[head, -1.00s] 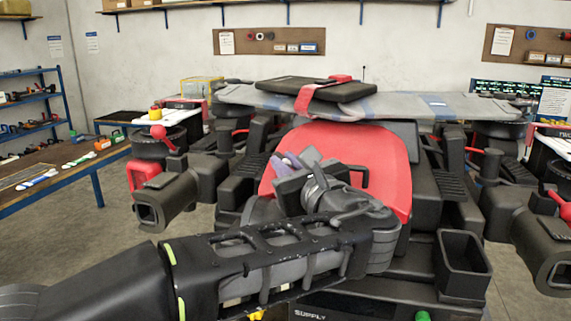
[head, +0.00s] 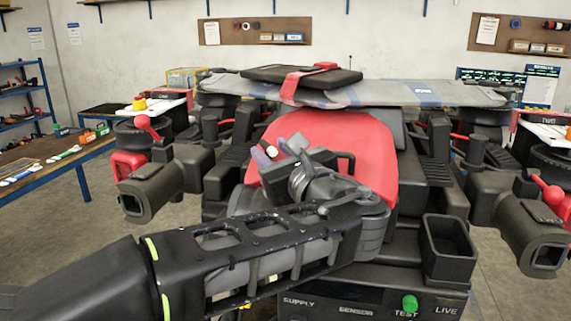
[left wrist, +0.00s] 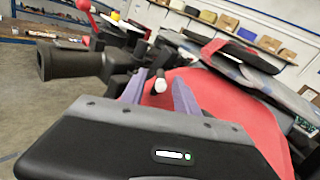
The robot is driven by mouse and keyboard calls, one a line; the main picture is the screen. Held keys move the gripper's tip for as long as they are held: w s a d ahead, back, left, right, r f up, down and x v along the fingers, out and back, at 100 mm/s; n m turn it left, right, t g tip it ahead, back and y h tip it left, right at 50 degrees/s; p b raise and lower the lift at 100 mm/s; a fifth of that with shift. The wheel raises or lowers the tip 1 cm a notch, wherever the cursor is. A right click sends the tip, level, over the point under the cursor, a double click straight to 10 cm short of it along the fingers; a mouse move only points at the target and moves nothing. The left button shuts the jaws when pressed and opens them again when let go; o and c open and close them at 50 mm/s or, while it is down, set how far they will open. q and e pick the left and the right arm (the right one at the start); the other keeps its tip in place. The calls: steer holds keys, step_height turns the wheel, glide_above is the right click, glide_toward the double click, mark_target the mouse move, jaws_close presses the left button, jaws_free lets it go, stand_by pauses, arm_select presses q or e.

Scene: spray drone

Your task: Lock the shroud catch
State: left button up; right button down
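The red shroud (head: 352,150) rises at the middle of the drone and also fills the right of the left wrist view (left wrist: 235,110). A small dark lever with a white tip (left wrist: 160,84), which looks like the catch, stands in front of the shroud's left side. The white tip shows small in the head view (head: 269,141). My left gripper (head: 268,154) is at the shroud's left front. In the left wrist view its two purple fingers (left wrist: 158,96) are apart, with the white tip seen between them; I cannot tell whether they touch it. My right gripper is out of view.
A grey panel (head: 420,94) with a black pad (head: 300,77) and red strap lies over the drone's top. Dark nozzles (head: 150,192) with red levers flank both sides. An open black box (head: 447,250) and a panel with a green button (head: 410,303) are at front right.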

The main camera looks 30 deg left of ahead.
arm_select(q)
steer(key=shift+s+d+f+b, duration=0.1)
steer(key=shift+s+d+b, duration=0.3)
steer(key=shift+d, duration=0.2)
steer(key=b+v, duration=0.1)
steer(key=v, duration=0.4)
steer(key=shift+s+d, duration=0.15)
steer(key=shift+d, duration=0.2)
